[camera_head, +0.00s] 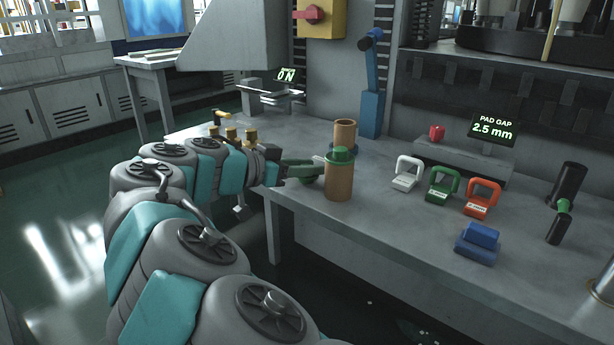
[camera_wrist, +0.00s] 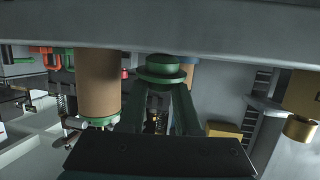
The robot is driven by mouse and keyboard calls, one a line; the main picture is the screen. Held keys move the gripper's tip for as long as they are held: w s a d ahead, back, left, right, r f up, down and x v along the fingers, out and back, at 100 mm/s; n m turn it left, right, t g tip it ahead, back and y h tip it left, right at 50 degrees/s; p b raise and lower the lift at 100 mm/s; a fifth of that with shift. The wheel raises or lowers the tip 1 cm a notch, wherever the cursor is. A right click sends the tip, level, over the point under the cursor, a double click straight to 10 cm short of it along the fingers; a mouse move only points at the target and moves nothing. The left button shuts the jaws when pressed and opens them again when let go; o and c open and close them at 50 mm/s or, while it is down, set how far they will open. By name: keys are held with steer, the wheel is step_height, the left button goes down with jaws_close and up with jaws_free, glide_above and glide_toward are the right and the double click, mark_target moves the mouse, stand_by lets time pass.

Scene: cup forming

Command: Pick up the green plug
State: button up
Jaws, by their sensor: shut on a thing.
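The green plug (camera_wrist: 165,72), a round knob with a wider disc, is between my gripper's fingertips (camera_wrist: 164,88) in the wrist view. My gripper is shut on it. In the head view my gripper (camera_head: 314,166) reaches in from the left, just beside a brown cylinder (camera_head: 339,183) near the table's front edge. Green shows at this cylinder's top in the head view. A brown cylinder (camera_wrist: 97,85) with a green ring at its lower end in the picture is left of the plug in the wrist view. I cannot tell how far the plug is above the table.
Another brown cylinder (camera_head: 345,133) stands behind. White (camera_head: 406,173), green (camera_head: 441,185) and orange (camera_head: 481,198) handled blocks and a blue block (camera_head: 477,241) stand to the right. Black cylindrical parts (camera_head: 569,183) are farther right. The table's middle front is clear.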

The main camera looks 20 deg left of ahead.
jaws_close()
steer(key=shift+r, duration=0.15)
